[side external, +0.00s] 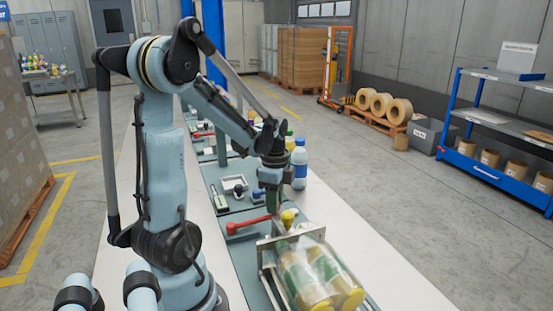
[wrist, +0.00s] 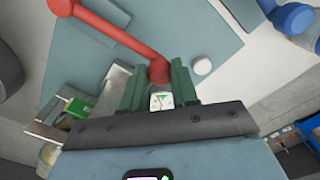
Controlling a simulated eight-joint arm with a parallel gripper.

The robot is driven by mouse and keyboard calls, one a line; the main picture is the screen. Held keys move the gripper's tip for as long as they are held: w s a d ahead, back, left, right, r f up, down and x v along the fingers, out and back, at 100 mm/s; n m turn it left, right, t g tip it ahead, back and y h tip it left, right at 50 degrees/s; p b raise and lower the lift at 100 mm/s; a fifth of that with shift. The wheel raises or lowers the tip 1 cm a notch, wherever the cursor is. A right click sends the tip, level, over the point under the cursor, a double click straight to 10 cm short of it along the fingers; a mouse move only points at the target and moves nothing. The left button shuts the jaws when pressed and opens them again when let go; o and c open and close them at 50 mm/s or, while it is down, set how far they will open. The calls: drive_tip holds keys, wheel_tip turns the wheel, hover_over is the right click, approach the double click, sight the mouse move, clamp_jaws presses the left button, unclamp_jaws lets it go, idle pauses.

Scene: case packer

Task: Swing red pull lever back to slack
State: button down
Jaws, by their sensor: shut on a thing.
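The red pull lever (side external: 249,224) sits on the grey-green machine panel in the side external view, its arm lying roughly level and reaching right toward my gripper (side external: 274,210). In the wrist view the lever (wrist: 115,33) runs from the upper left to a round red end between the two green fingers of my gripper (wrist: 158,76). My gripper is shut on that end. In the side external view the fingers hide the lever's end. A small white gauge (wrist: 161,100) with red and green marks shows between the fingers in the wrist view.
A white square fixture (side external: 234,185) lies on the panel. The pale tabletop at right (side external: 340,220) is clear.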

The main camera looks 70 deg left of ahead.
drive_tip(key=shift+d+m, duration=0.4)
drive_tip(key=shift+d, duration=0.15)
drive_tip(key=c, duration=0.8)
unclamp_jaws()
drive_tip(key=shift+c, duration=0.2)
drive_tip(key=shift+r, duration=0.1)
wheel_tip(320, 180, up, 12)
drive_tip(key=w+d+f+n+t, duration=0.1)
drive_tip(key=d+f+n+t, duration=0.1)
drive_tip(key=d, duration=0.8)
drive_tip(key=w+d+f+n+t, duration=0.2)
drive_tip(key=d+n+t, duration=0.3)
drive_tip(key=d+n, duration=0.2)
drive_tip(key=d, duration=0.2)
drive_tip(key=shift+w+d, duration=0.25)
drive_tip(key=shift+d, duration=0.1)
